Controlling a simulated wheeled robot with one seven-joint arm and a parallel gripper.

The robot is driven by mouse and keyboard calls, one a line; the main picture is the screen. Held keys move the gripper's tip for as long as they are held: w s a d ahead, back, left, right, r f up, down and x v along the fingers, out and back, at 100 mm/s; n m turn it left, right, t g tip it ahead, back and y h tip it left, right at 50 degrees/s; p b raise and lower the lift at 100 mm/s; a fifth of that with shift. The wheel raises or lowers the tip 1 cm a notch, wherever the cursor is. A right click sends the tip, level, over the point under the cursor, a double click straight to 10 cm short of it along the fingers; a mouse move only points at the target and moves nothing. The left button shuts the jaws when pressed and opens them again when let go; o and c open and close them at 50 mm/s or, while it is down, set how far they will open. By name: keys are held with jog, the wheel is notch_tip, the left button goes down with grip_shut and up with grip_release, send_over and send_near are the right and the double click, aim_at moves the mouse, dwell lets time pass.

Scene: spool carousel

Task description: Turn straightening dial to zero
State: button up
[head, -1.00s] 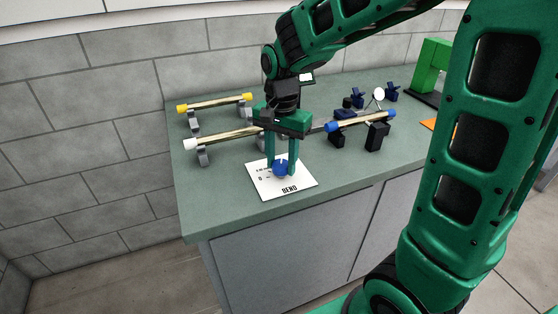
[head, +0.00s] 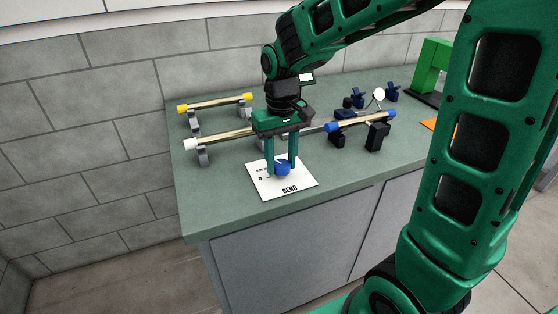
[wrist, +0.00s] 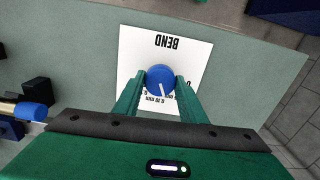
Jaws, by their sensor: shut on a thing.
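The straightening dial (head: 282,167) is a round blue knob on a white card (head: 297,189) printed "BEND", near the front left of the bench. My gripper (head: 282,171) points down over the card and is shut on the dial, one green finger on each side. The wrist view also shows the dial (wrist: 160,78) between my fingertips (wrist: 160,84). A white pointer line on the dial runs toward the printed scale, near the "0.10 mm" text. My fingers hide part of the scale, and I cannot tell the exact reading.
Rods with yellow ends (head: 215,103) and a white end (head: 191,144) rest on grey supports behind and left. A rod with blue ends (head: 361,121) lies on dark blocks to the right. The bench's front strip is clear.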

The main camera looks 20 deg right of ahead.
aim_at(282, 163)
jog(key=n, duration=0.5)
jog(key=shift+w+r+n, duration=0.1)
jog(key=shift+w+n, duration=0.05)
jog(key=shift+n, duration=0.15)
jog(key=n, duration=0.4)
jog(key=shift+n, duration=0.4)
jog(key=o, duration=0.9)
jog(key=shift+o, duration=0.6)
notch_tip(282, 163, up, 11)
jog(key=shift+d+f, duration=0.1)
jog(key=shift+f, duration=0.1)
